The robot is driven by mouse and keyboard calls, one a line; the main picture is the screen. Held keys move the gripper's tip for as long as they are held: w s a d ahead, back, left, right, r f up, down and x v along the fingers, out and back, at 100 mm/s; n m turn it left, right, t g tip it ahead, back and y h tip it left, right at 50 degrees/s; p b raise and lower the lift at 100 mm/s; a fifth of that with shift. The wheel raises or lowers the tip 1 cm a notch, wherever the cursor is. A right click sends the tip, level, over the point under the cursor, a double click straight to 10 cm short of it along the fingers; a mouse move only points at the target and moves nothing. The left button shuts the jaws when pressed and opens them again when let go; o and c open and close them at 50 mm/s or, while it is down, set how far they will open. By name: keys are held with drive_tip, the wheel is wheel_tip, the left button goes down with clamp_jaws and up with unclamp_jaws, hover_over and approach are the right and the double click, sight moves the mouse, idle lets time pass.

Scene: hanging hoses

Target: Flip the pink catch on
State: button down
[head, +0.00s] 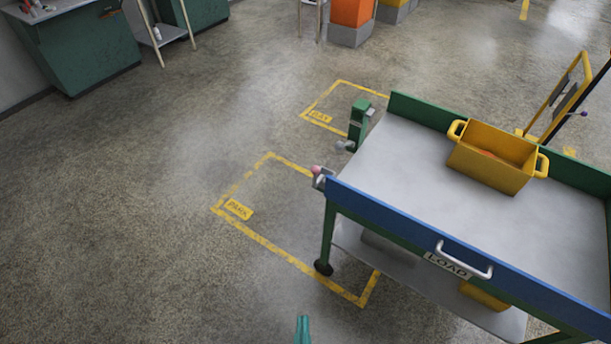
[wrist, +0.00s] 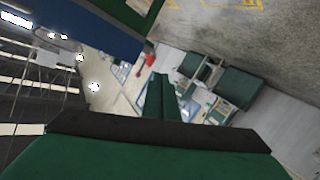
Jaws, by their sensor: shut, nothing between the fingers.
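The pink catch (head: 317,170) is a small pink knob on a grey bracket at the cart's left corner, beside the end of the blue side panel. Its exact setting is too small to tell. My gripper (head: 303,322) shows as a teal tip at the bottom edge of the head view, on the near side of the catch and well apart from it. In the wrist view my gripper's green fingers (wrist: 160,82) are together with nothing between them.
The cart (head: 400,170) has a blue panel (head: 400,230), a LOAD label, a grey handle (head: 463,262) and a yellow bin (head: 493,160) on top. A green post (head: 358,125) stands beyond the catch. Yellow-marked floor (head: 240,209) left of the cart is clear.

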drive_tip(key=w+a+r+n, duration=0.1)
drive_tip(key=w+n, duration=0.4)
drive_tip(key=w, duration=0.5)
drive_tip(key=w+a+r+n, duration=0.2)
drive_tip(key=w+r+n, duration=0.2)
drive_tip(key=w, duration=0.7)
drive_tip(key=w+a+r+n+t, duration=0.1)
drive_tip(key=w+a+r+n, duration=0.1)
drive_tip(key=w+n, duration=0.4)
drive_tip(key=shift+w+r+h, duration=0.25)
drive_tip(key=shift+w+h, duration=0.15)
drive_tip(key=shift+w, duration=2)
drive_tip(key=shift+w, duration=0.15)
drive_tip(key=w+d, duration=0.3)
drive_tip(key=w, duration=0.5)
drive_tip(key=shift+d+f, duration=0.15)
drive_tip(key=shift+d, duration=0.25)
drive_tip(key=shift+w, duration=0.1)
